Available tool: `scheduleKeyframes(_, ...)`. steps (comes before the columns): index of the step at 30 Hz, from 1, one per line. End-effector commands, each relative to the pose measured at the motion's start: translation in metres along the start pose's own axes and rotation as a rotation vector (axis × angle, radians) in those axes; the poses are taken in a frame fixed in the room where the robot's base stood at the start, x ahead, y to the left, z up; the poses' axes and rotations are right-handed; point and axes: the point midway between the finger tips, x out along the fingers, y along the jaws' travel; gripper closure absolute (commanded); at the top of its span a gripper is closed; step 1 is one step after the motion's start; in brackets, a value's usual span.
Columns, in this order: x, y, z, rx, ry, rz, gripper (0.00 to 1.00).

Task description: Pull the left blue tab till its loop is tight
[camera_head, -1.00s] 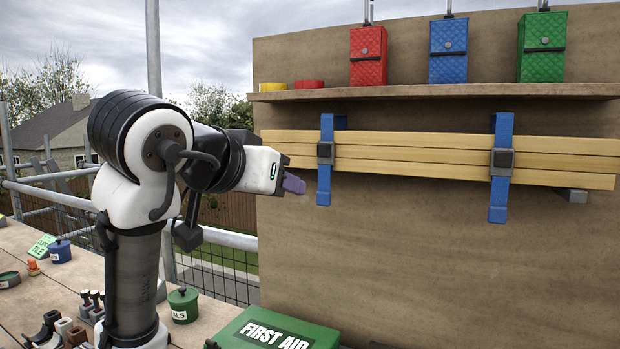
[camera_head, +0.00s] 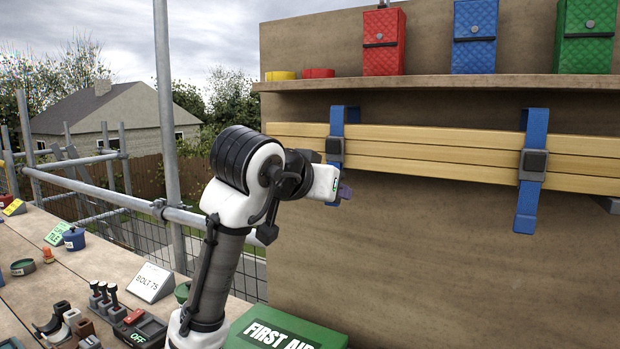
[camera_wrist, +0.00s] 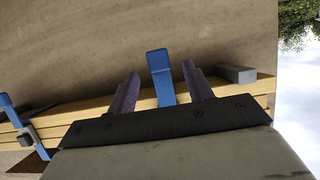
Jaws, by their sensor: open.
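The left blue strap (camera_head: 337,127) loops around the stacked timber battens (camera_head: 430,150) near their left end, with a dark buckle (camera_head: 335,149) on the front. Its hanging tab is mostly hidden behind my gripper (camera_head: 345,191) in the head view. In the wrist view the blue tab (camera_wrist: 160,66) stands between the two purple fingers of my gripper (camera_wrist: 160,76), with a gap on each side. My gripper is open and holds nothing. The right blue strap (camera_head: 535,125) has its own buckle and a hanging tab (camera_head: 526,209).
A shelf (camera_head: 450,82) above the battens carries red, blue and green pouches. A grey block (camera_wrist: 237,74) sits at the battens in the wrist view. A green first aid box (camera_head: 280,330) lies below. The wall under the battens is clear.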

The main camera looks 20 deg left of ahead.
Motion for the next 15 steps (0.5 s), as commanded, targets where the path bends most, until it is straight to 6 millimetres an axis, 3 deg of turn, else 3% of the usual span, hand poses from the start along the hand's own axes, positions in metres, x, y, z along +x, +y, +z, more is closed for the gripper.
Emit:
scheduleKeyframes(6,0.026,0.000,0.000,0.000,-0.001,0.000,0.49)
scheduleKeyframes(15,0.034,0.000,0.000,0.001,0.000,0.000,0.49)
